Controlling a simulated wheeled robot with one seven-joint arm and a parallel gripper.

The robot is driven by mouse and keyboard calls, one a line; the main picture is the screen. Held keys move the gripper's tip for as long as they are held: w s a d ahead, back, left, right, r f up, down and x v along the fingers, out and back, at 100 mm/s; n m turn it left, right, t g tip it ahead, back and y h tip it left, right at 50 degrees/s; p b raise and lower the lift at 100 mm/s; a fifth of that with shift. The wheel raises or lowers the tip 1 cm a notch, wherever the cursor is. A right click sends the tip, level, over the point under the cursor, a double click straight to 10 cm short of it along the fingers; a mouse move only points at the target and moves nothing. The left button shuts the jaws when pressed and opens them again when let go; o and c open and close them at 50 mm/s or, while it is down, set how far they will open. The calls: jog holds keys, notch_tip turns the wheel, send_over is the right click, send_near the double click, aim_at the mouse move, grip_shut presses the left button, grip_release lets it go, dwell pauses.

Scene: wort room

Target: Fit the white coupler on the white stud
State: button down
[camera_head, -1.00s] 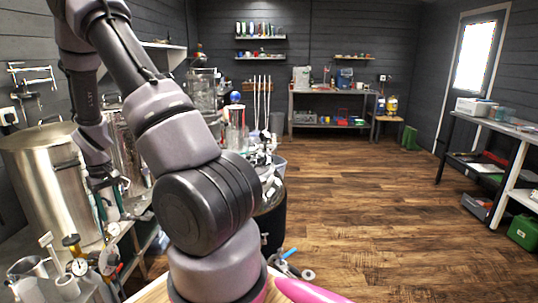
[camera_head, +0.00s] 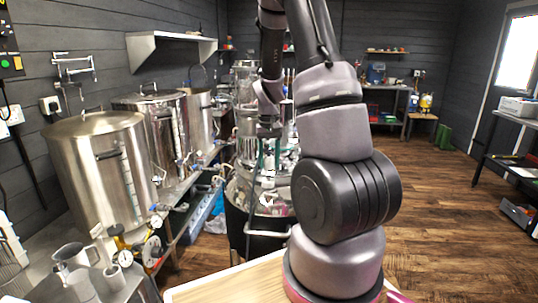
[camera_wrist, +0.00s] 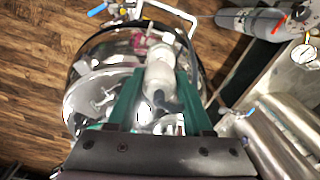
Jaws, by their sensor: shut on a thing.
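My gripper (camera_wrist: 160,84) has teal fingers, shut on the white coupler (camera_wrist: 160,72), which shows between the fingertips in the wrist view. In the head view my gripper (camera_head: 267,160) points down over a dark, round vessel with a shiny metal top (camera_head: 240,195). This top (camera_wrist: 95,95) lies below the coupler in the wrist view. A second whitish part shows just beyond the coupler, but I cannot tell whether it is the white stud or whether they touch. Small red and metal fittings sit close by on the top.
Large steel kettles (camera_head: 100,165) stand on a bench at the left, with gauges and steel jugs (camera_head: 75,262) in front. The vessel has a curved metal handle (camera_head: 268,233). A pale wooden top (camera_head: 235,285) is at the bottom. The wooden floor (camera_head: 440,200) at the right is clear.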

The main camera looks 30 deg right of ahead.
aim_at(268, 167)
jog(key=shift+a+f, duration=0.15)
jog(key=shift+f, duration=1.35)
jog(key=shift+f, duration=0.55)
dwell(0.4)
jog(key=c, duration=0.6)
grip_release()
jog(key=shift+r, duration=5.5)
